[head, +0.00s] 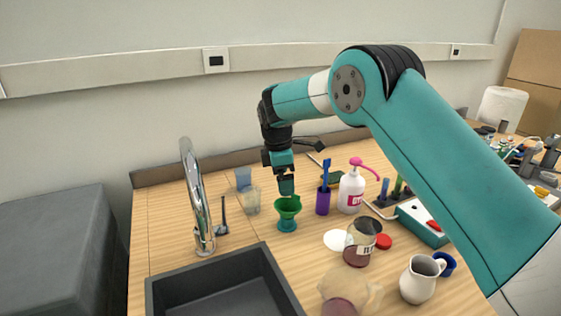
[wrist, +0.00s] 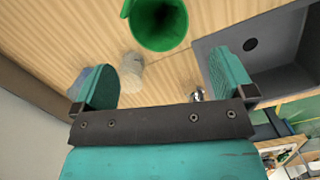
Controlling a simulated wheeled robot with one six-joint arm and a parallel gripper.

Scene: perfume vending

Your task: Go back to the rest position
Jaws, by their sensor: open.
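My gripper (head: 286,184) hangs fingers-down over the wooden worktop, just above a green funnel-shaped cup (head: 287,215). In the wrist view my gripper (wrist: 165,82) has its two teal fingers wide apart with nothing between them. The green cup (wrist: 158,22) shows beyond the fingertips, its dark opening facing the camera. In the head view the fingers overlap one another, and their exact height above the cup's rim is hard to tell.
A clear glass (head: 252,201) and a bluish glass (head: 243,179) stand left of the cup. A purple holder (head: 323,201) and white pump bottle (head: 351,192) stand right. A tall chrome faucet (head: 198,205), dark sink (head: 257,262), jar (head: 360,238) and white pitcher (head: 419,280) stand nearer.

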